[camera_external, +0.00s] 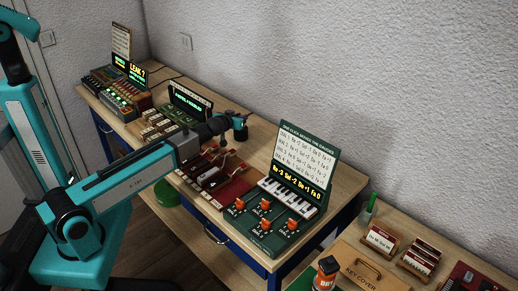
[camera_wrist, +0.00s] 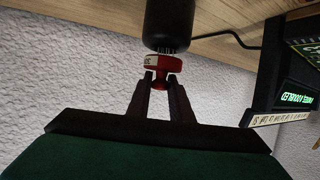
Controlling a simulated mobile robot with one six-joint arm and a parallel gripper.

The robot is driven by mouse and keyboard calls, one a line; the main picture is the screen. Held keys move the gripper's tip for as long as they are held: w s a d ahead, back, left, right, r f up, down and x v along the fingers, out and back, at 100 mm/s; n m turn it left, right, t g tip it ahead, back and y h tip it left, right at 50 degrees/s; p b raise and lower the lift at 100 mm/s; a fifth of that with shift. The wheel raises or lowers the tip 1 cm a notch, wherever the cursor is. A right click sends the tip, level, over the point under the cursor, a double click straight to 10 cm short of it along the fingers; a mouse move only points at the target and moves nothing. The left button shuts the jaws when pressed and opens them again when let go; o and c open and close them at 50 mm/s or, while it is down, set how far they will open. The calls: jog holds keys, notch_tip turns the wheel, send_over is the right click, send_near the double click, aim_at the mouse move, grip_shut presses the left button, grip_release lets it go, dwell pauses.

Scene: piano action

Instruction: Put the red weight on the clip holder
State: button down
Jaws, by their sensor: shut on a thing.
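My gripper (camera_wrist: 161,80) is shut on the red weight (camera_wrist: 163,64) in the wrist view. The weight is a small round red piece with a pale printed label, and the fingers close on its narrow part. A black cylinder (camera_wrist: 169,22) is right beyond the weight; I cannot tell if they touch. In the external view my gripper (camera_external: 240,131) is above the back of the long table, and the weight cannot be made out there. I cannot identify the clip holder for sure in either view.
A red mechanism (camera_external: 212,176) lies mid-table, partly behind my arm. A green keyboard panel with orange knobs (camera_external: 264,224) and an upright sign (camera_external: 305,158) stand to its right. Lit consoles (camera_external: 122,92) stand at the far left. A black cable (camera_wrist: 235,42) runs by the cylinder.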

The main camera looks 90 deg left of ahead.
jog(key=shift+f, duration=0.4)
jog(key=shift+f, duration=0.1)
jog(key=c, duration=1.6)
grip_release()
jog(key=b+v, duration=0.3)
jog(key=v, duration=0.5)
jog(key=shift+s+d+b, duration=0.15)
jog(key=shift+d+b, duration=0.15)
jog(key=shift+d, duration=0.05)
jog(key=shift+r+b, duration=0.3)
jog(key=shift+b, duration=0.9)
jog(key=b, duration=0.5)
jog(key=shift+d+r+b, duration=0.15)
jog(key=shift+r+b, duration=0.05)
jog(key=shift+b, duration=0.2)
